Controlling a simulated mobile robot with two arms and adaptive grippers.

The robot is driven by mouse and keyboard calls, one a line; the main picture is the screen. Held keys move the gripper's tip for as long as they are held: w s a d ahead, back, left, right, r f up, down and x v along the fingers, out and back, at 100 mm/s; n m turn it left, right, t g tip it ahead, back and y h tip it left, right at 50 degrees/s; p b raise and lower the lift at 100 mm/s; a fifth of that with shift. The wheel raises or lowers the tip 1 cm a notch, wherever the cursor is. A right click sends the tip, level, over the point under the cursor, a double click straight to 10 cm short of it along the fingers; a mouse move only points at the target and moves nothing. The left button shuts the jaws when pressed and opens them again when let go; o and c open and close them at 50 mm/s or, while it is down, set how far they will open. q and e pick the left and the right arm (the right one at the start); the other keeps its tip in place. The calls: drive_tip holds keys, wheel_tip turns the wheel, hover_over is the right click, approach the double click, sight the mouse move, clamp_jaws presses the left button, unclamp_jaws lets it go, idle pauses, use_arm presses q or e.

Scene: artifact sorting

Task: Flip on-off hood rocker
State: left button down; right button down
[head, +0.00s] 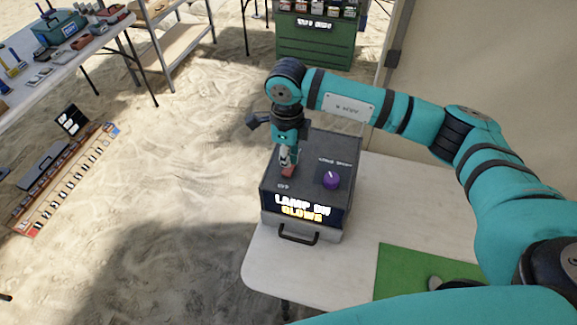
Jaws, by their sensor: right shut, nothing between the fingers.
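The hood is a dark grey box (268,195) with a light lower part and a front handle, on a white table. A small red rocker (288,172) shows on the left of its top, below my right gripper's fingertips. A purple knob (331,181) sits to its right on a dark plate. The front display reads "LAMP ON" and "GLOWS". My right gripper (288,163) is shut and empty, pointing down at the rocker. It looks to be touching or just above it; I cannot tell which. The fingers hide part of the rocker.
The white table (360,222) has free room right of the box and a green mat (395,270) at the front right. A long table (70,55) with many items, shelves and a green cabinet (315,50) stand farther back. An open tray case (65,180) lies on sand at left.

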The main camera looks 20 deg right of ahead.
sight(287, 170)
drive_tip(key=shift+f+b, duration=1.3)
drive_tip(key=shift+f, duration=0.2)
idle(0.4)
drive_tip(key=shift+r, duration=0.1)
drive_tip(key=shift+r+p, duration=1.6)
drive_tip(key=shift+r, duration=1.9)
drive_tip(key=shift+f, duration=0.1)
